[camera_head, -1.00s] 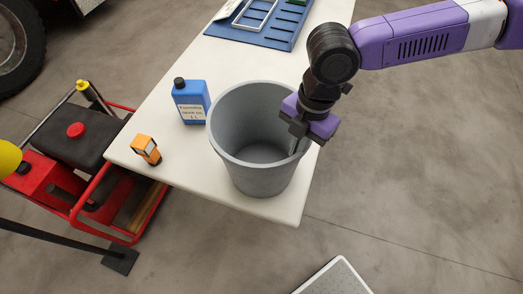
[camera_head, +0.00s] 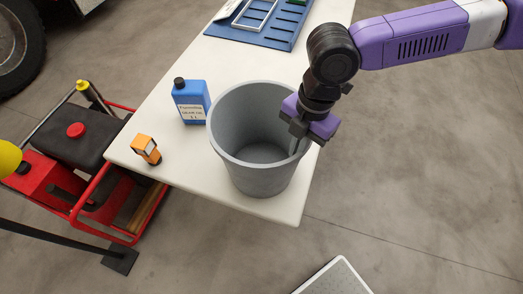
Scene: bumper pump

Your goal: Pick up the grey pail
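The grey pail (camera_head: 258,178) stands upright near the front corner of the white table (camera_head: 190,160). It is open at the top and looks empty. My gripper (camera_head: 297,147) is at the right side of the pail's rim, pointing down. One finger shows inside the pail against its right wall. The other finger is hidden behind the wall or the gripper body, so I cannot see whether the fingers press on the wall.
A blue bottle (camera_head: 191,103) and a small orange-and-black item (camera_head: 146,149) stand left of the pail. A blue tray (camera_head: 265,30) lies at the back. A red-framed machine (camera_head: 90,150) is left of the table. The floor at right is clear.

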